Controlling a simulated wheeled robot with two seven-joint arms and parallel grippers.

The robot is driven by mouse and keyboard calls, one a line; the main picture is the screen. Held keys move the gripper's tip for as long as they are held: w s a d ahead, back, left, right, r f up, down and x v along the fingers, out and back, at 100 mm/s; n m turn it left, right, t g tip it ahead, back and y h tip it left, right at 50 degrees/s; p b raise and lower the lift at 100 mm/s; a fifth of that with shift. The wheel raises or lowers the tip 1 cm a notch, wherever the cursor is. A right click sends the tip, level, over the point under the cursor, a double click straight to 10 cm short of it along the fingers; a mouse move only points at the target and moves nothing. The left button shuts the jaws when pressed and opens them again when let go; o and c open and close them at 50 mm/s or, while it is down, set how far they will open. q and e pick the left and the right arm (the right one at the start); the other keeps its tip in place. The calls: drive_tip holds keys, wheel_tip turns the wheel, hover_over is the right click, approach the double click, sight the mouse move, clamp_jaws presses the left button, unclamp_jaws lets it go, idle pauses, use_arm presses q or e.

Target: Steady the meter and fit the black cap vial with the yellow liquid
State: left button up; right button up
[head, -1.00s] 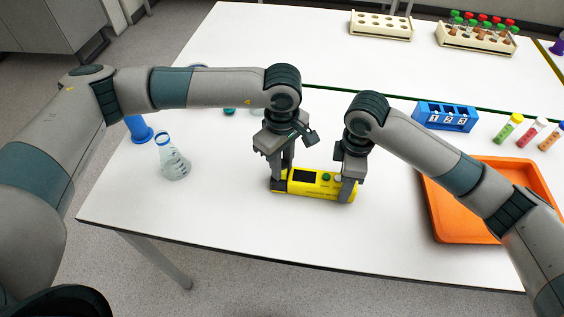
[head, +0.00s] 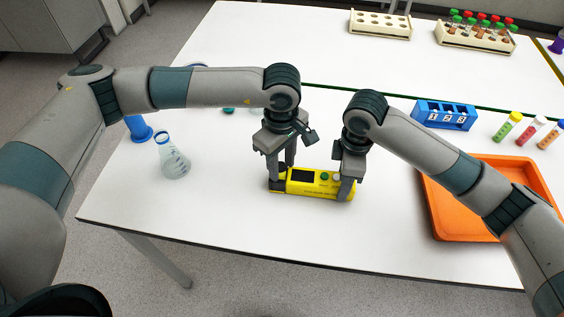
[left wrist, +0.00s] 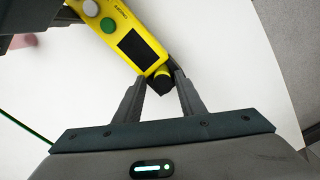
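The yellow meter (head: 312,183) lies on the white table with its screen up. My right gripper (head: 343,183) is shut on its right end. In the left wrist view the meter (left wrist: 125,32) shows its dark screen and buttons. The vial (left wrist: 162,73) with a black cap and yellow liquid sits at the meter's screen end, cap outward; how deep it sits is hard to tell. My left gripper (head: 281,170) is over that end, and its fingers (left wrist: 158,78) stand apart on either side of the cap, with gaps visible.
A flask (head: 173,162) and a blue cylinder (head: 140,130) stand to the left. An orange tray (head: 435,212), a blue numbered rack (head: 445,116) and coloured vials (head: 508,127) are at the right. Racks (head: 380,26) stand far back. The front table edge is clear.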

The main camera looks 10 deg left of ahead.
sight(282, 166)
use_arm(q)
drive_tip(key=shift+s+a+f, duration=0.2)
use_arm(e)
drive_tip(key=shift+w+d, duration=0.2)
use_arm(q)
wheel_tip(282, 166, up, 12)
drive_tip(key=shift+w+d+r, duration=0.2)
use_arm(e)
drive_tip(key=shift+s+a, duration=0.1)
idle(0.4)
drive_tip(key=o, duration=1.4)
drive_tip(key=shift+r, duration=0.15)
wheel_tip(282, 166, up, 12)
drive_tip(key=shift+f, duration=0.15)
